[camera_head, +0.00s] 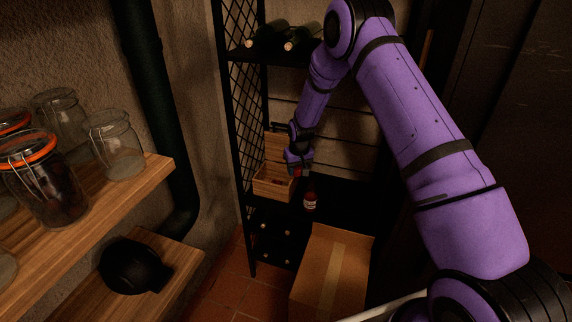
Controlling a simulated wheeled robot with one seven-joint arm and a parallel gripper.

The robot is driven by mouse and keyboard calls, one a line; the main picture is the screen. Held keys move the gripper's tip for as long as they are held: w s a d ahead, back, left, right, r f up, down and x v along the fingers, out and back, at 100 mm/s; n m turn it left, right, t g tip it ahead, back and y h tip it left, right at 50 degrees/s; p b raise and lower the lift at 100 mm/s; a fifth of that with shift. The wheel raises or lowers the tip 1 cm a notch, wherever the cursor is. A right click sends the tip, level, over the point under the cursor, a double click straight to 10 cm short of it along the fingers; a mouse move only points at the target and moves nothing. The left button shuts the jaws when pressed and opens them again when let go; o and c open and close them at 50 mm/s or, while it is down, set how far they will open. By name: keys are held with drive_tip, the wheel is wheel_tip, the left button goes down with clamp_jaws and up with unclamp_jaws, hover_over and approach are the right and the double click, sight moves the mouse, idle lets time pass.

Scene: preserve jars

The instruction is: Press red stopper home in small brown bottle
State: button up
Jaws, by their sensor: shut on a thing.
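My gripper (299,168) is at the rack in the middle of the view, pointing down over the right end of an open wooden box. It is shut on a small red thing (297,173), which looks like the red stopper; it is mostly hidden by the fingers. A small dark brown bottle (310,196) with a pale and red label stands upright just right of the box, below and to the right of my gripper. Its mouth is too small and dark to make out. I cannot tell whether the red thing touches any bottle.
The wooden box (271,187) has its lid raised. Dark bottles (267,34) lie on the upper rack shelf. A taped cardboard box (332,272) stands on the floor below. Glass jars (116,146) fill a wooden shelf (133,187) at left; a black object (133,266) lies lower.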

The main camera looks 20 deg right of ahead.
drive_tip(key=s+d+r+m, duration=0.1)
drive_tip(key=s+r, duration=0.1)
drive_tip(key=s, duration=0.3)
drive_tip(key=s+d+r+m, duration=0.1)
drive_tip(key=s+d+r, duration=0.1)
drive_tip(key=s, duration=0.3)
drive_tip(key=w+d+r+m+h, duration=0.1)
drive_tip(key=w+d+m, duration=0.2)
drive_tip(key=w+m, duration=0.5)
drive_tip(key=shift+w+r+m+g, duration=0.3)
drive_tip(key=shift+w+m, duration=0.1)
drive_tip(key=shift+w, duration=0.25)
drive_tip(key=shift+d+f, duration=0.1)
drive_tip(key=shift+f, duration=0.1)
drive_tip(key=shift+f, duration=2.75)
drive_tip(key=shift+f, duration=1.7)
drive_tip(key=o, duration=0.9)
drive_tip(key=shift+r, duration=0.1)
drive_tip(key=r, duration=0.7)
drive_tip(key=s+a+r, duration=0.1)
drive_tip(key=r, duration=0.2)
drive_tip(key=shift+a+r, duration=0.1)
drive_tip(key=shift+r, duration=0.15)
